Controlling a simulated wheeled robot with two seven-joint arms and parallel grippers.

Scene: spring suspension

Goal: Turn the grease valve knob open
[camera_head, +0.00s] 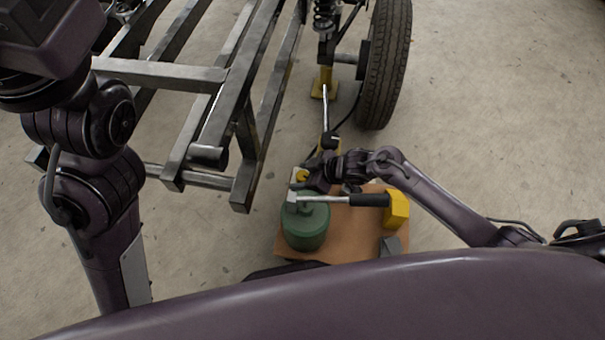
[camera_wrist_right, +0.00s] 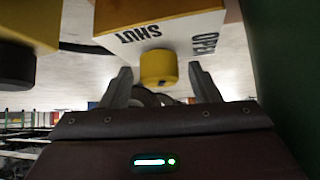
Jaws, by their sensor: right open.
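The yellow grease valve knob (camera_wrist_right: 159,68) sticks out from a white plate (camera_wrist_right: 180,38) lettered SHUT and OPEN, which appears upside down in the right wrist view. In the head view the knob (camera_head: 302,175) is small, just beyond the green canister. My right gripper (camera_wrist_right: 160,78) is open, with one finger on each side of the knob and visible gaps between. In the head view my right gripper (camera_head: 312,183) is beside the knob, its fingers too small to make out. My left arm stands at the left, but its gripper fingers are outside the picture.
A green canister (camera_head: 306,228) stands on a brown board (camera_head: 348,236), with a black-handled bar (camera_head: 368,200) across its top. A yellow block (camera_head: 397,210) sits at the board's right. A steel frame (camera_head: 205,120) and tyre (camera_head: 386,65) lie beyond. Floor at right is clear.

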